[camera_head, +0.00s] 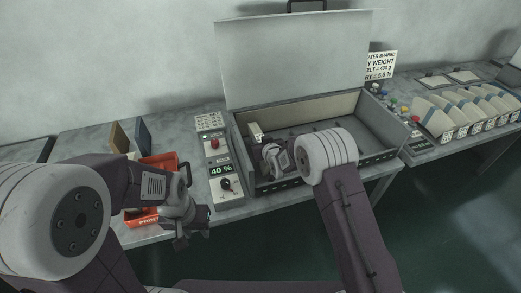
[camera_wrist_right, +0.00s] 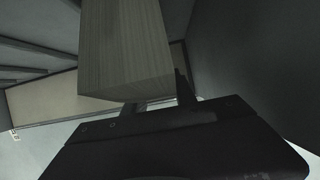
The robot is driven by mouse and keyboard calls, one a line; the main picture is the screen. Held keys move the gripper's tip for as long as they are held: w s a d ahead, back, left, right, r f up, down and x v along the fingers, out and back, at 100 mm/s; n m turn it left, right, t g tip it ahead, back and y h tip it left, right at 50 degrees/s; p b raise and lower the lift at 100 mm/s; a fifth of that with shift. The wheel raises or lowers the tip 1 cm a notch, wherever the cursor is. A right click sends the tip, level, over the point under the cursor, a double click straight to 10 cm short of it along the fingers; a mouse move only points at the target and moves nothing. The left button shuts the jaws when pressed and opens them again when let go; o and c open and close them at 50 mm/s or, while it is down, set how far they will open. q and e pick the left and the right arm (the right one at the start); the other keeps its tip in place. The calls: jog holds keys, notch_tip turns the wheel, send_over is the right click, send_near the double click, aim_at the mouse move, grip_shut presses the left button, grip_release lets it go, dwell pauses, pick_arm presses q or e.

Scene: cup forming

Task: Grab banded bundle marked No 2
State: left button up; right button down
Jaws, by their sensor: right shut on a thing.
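A pale block with fine parallel lines, like a stack of layers, shows large in the right wrist view (camera_wrist_right: 125,50). My right gripper (camera_wrist_right: 157,100) is shut on it. In the head view this cream block (camera_head: 256,131) shows small at the left inside of the open grey box, with my right gripper (camera_head: 264,143) right at it. No number can be read on it. Several cream bundles with blue parts and small tags (camera_head: 455,112) stand in a row at the right; their numbers are too small to read. My left gripper (camera_head: 193,232) hangs near the front table edge; its jaw opening is unclear.
The open grey box (camera_head: 375,130) has its lid raised behind and tall walls close around my right gripper. A control panel reading 40 % (camera_head: 222,172) stands left of it. A red-orange tray (camera_head: 160,162) sits behind my left arm. Dark and brown slabs (camera_head: 142,135) stand behind.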

jog(key=shift+r, duration=0.1)
dwell(0.8)
jog(key=shift+w+r, duration=0.1)
jog(key=shift+r, duration=0.15)
notch_tip(320, 180, up, 4)
jog(key=shift+f, duration=0.1)
jog(key=w+d+r+v, duration=0.1)
jog(key=d+v, duration=0.1)
jog(key=v, duration=1.1)
jog(key=shift+d+b, duration=0.35)
jog(key=shift+b, duration=0.05)
jog(key=shift+w, duration=0.1)
